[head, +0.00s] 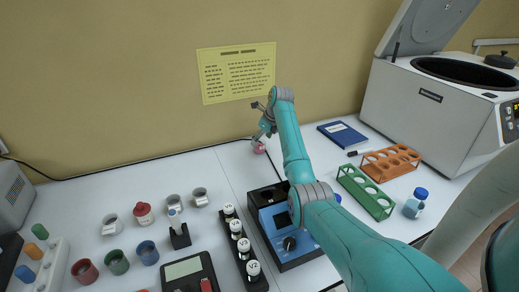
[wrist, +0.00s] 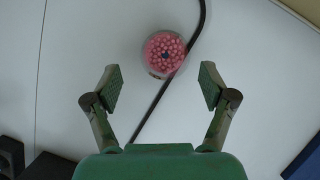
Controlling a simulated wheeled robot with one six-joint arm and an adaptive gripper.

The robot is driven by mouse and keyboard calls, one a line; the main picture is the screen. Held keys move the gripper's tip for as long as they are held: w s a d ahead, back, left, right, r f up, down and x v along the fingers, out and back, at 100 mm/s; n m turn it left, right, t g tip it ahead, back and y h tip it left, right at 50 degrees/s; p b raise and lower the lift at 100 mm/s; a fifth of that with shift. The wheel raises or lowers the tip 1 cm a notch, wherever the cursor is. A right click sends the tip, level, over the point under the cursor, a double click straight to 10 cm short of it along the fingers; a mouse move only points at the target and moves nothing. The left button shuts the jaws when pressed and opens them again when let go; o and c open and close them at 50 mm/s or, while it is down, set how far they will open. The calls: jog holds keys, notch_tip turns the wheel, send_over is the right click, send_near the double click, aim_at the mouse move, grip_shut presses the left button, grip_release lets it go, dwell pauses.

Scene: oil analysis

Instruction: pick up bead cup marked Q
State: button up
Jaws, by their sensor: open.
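A small round clear cup of pink beads (wrist: 164,54) stands on the white table in the wrist view, just beyond my open fingertips and roughly centred between them. A dark spot shows in the middle of the beads, and no letter Q is readable. My gripper (wrist: 160,88) is open and empty, with its two fingers wide apart. In the head view the pink cup (head: 259,148) is near the back wall, and my gripper (head: 262,122) hangs over it, partly hiding it.
A black cable (wrist: 181,70) runs along the table beside the cup. A blue device (head: 282,228) stands nearer, with orange (head: 392,161) and green (head: 364,192) racks at right. A blue book (head: 342,134) lies right of the cup. The wall is close behind.

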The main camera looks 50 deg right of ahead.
jog(key=shift+d+x, duration=0.15)
jog(key=shift+x, duration=1.05)
jog(key=shift+d+x, duration=0.2)
jog(key=shift+x, duration=1.05)
jog(key=shift+w+a, duration=0.1)
jog(key=c, duration=1.3)
